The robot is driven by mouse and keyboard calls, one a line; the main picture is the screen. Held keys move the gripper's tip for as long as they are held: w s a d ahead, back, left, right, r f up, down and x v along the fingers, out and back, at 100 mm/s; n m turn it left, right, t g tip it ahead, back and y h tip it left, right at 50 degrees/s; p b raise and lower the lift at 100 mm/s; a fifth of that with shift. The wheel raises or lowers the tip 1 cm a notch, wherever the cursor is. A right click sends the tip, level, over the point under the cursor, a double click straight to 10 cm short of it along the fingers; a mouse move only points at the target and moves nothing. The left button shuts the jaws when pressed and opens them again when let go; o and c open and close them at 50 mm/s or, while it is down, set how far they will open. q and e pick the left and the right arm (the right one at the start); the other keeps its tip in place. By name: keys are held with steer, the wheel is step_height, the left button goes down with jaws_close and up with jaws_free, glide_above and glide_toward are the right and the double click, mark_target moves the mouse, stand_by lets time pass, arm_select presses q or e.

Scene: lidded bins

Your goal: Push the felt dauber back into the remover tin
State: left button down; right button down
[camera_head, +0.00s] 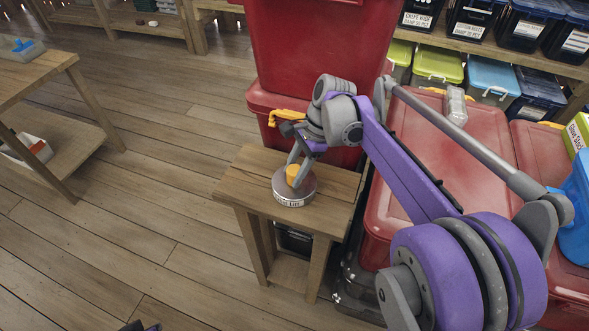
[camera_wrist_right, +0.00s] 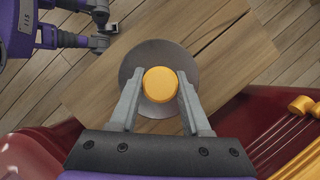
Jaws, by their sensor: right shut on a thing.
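The remover tin (camera_head: 293,190) is a low, round grey tin with a white label, standing on the small wooden table. The felt dauber shows as an orange-yellow round knob (camera_head: 292,170) over the middle of the tin; its lower part is hidden. My right gripper (camera_head: 292,168) points down from above and is shut on the knob. In the right wrist view its two grey fingers (camera_wrist_right: 160,90) sit on either side of the knob (camera_wrist_right: 160,84), with the tin's grey disc (camera_wrist_right: 150,55) around and below.
The small wooden table (camera_head: 240,190) is otherwise bare on top. Red lidded bins (camera_head: 320,50) stand behind it, and more red bins (camera_head: 400,190) stand close on the right. A wooden shelf (camera_head: 45,80) is at the left. The plank floor between is clear.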

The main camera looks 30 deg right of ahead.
steer(key=shift+c, duration=1.4)
jaws_free()
steer(key=v, duration=1.1)
steer(key=shift+p, duration=0.45)
steer(key=shift+f, duration=0.1)
steer(key=s+a+f+n+t+h+p, duration=0.1)
steer(key=s+a+f+n+t+h, duration=0.1)
steer(key=s+a+f+n, duration=0.3)
steer(key=s+a+f+n+t+h+p, duration=0.2)
steer(key=s+a+f+n, duration=0.4)
steer(key=s+n, duration=0.4)
steer(key=f+n+t, duration=0.1)
steer(key=n, duration=0.3)
steer(key=shift+f+h, duration=0.3)
